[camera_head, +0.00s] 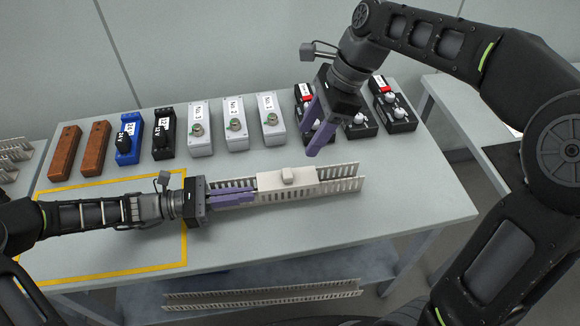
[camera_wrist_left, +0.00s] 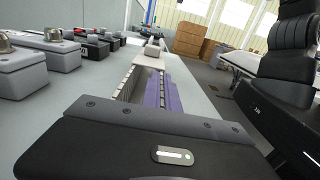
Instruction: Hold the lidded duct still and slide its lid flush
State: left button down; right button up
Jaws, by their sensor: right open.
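The slotted grey-white duct (camera_head: 342,185) lies left to right on the table. A pale lid (camera_head: 268,181) with a raised block on top covers only its middle part; both ends of the duct are uncovered. My left gripper (camera_head: 234,196) is at the duct's left part, its purple fingers along the near side wall and seemingly closed on it. In the left wrist view the fingers (camera_wrist_left: 168,95) show beside the duct (camera_wrist_left: 127,86), with the lid (camera_wrist_left: 152,50) beyond them. My right gripper (camera_head: 316,138) is open and empty, above and behind the lid, not touching it.
Behind the duct stand grey button boxes (camera_head: 235,125), a blue block (camera_head: 129,138), a black block (camera_head: 164,135), brown blocks (camera_head: 95,148) and black two-knob units (camera_head: 394,105). Yellow tape (camera_head: 120,270) marks the left table area. Another duct (camera_head: 262,295) lies below. The front right tabletop is clear.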

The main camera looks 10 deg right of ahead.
aim_at(288, 173)
jog(key=x, duration=1.1)
jog(key=shift+f, duration=0.25)
jog(key=shift+c, duration=0.2)
grip_shut()
dwell(0.8)
